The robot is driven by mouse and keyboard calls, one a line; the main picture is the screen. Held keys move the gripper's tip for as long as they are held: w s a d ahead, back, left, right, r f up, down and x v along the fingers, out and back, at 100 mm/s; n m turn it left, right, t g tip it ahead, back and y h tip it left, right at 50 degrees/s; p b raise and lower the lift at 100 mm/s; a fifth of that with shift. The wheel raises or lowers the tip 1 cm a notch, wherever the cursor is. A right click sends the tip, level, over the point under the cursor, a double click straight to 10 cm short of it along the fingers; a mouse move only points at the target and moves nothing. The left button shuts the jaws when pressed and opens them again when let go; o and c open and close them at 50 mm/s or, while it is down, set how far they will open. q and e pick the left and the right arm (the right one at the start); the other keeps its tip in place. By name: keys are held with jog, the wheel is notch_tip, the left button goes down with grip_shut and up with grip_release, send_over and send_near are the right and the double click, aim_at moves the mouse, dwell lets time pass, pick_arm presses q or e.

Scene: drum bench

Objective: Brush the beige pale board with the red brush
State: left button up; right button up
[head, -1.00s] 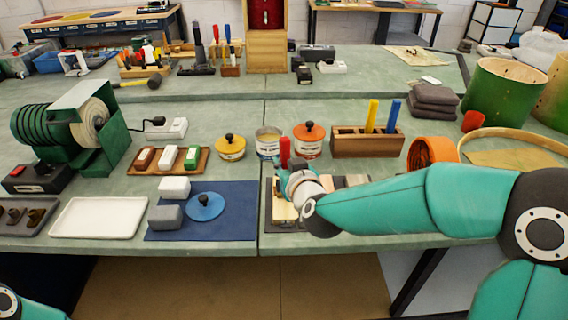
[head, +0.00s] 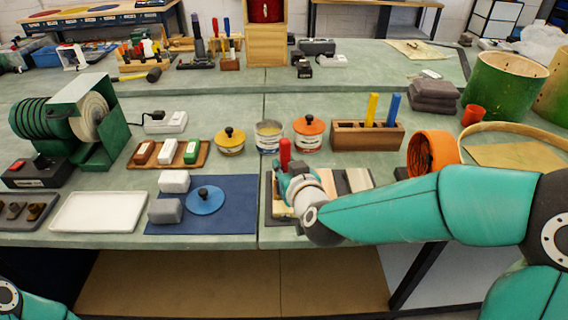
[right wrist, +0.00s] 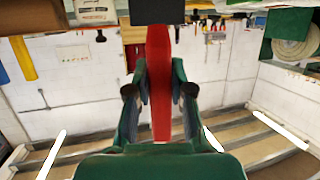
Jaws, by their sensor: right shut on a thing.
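The red brush (head: 285,152) stands with its red handle up in my right gripper (head: 287,174), over the board rack at the front middle of the bench. In the right wrist view the right gripper (right wrist: 160,92) is shut around the red handle (right wrist: 159,58). Its bristle end is hidden in the head view. My left gripper is out of view.
Lidded pots (head: 308,135) and a wooden holder (head: 345,138) stand behind. An orange ring (head: 416,158) stands near my right forearm. A white tray (head: 98,212) lies left.

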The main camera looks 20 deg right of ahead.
jog(key=shift+s, duration=0.15)
dwell(0.3)
jog(key=shift+s+a, duration=0.2)
jog(key=shift+s, duration=0.5)
jog(key=shift+s+a, duration=0.2)
jog(key=shift+s, duration=0.45)
jog(key=shift+w, duration=0.25)
jog(key=shift+w+d, duration=0.2)
jog(key=shift+w, duration=0.45)
jog(key=shift+w+d, duration=0.2)
jog(key=shift+w, duration=0.4)
jog(key=shift+w, duration=0.15)
jog(key=shift+w+d, duration=0.25)
jog(key=shift+w, duration=0.4)
jog(key=shift+w+d, duration=0.2)
jog(key=shift+w, duration=0.45)
jog(key=shift+w+d, duration=0.2)
jog(key=shift+w, duration=0.55)
jog(key=shift+w+d, duration=0.2)
jog(key=shift+w, duration=0.5)
jog(key=shift+w, duration=0.1)
